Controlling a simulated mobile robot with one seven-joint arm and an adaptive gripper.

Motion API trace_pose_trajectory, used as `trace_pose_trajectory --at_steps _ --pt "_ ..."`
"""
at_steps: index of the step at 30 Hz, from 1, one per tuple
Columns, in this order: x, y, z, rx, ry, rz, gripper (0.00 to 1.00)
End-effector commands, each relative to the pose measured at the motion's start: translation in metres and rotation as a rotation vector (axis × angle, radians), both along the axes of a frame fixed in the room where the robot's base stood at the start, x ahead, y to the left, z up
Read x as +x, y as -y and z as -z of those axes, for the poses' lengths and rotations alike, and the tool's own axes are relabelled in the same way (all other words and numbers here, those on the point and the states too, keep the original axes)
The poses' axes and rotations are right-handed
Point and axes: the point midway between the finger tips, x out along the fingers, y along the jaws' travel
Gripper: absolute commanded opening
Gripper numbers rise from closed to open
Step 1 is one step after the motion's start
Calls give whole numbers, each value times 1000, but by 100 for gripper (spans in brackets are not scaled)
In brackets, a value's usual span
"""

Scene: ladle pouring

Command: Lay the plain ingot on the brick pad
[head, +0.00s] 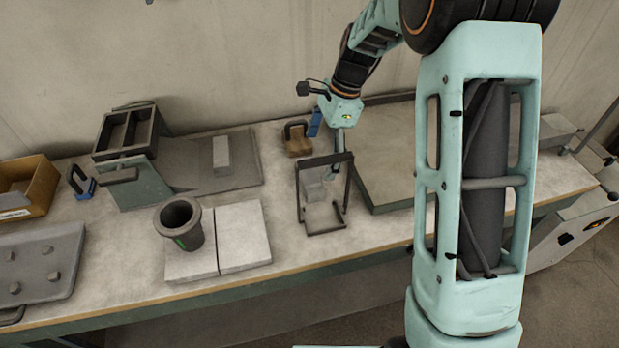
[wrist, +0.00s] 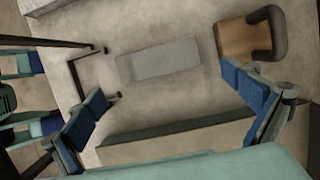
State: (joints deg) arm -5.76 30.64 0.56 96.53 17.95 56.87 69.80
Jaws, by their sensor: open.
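A plain pale grey ingot (head: 312,190) lies flat on the bench, seen through the dark upright frame in the head view. It shows fully in the wrist view (wrist: 165,60) as a smooth block. My gripper (head: 325,148) is above and behind it, pointing down. In the wrist view my gripper (wrist: 165,88) is open and empty, its blue fingertips apart on either side of the ingot's length, not touching it. Two pale slabs that look like the brick pad (head: 244,237) lie side by side at the front of the bench. The right slab is bare.
A dark crucible (head: 180,224) stands on the left slab. The dark frame (head: 323,195) stands close to the ingot. A wooden block with a handle (head: 298,141) is behind. Another grey block (head: 221,155) sits on a dark plate (head: 185,175). A raised slab (head: 390,165) is right.

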Motion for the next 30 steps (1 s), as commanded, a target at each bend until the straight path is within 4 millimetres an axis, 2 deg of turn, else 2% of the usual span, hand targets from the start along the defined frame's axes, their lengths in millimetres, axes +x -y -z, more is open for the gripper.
trace_pose_trajectory --at_steps 12,20,30 --pt "-9 -18 46 1 -1 1 100" --pt "-9 -19 49 1 0 0 100" --pt "-9 -19 49 1 0 0 64"
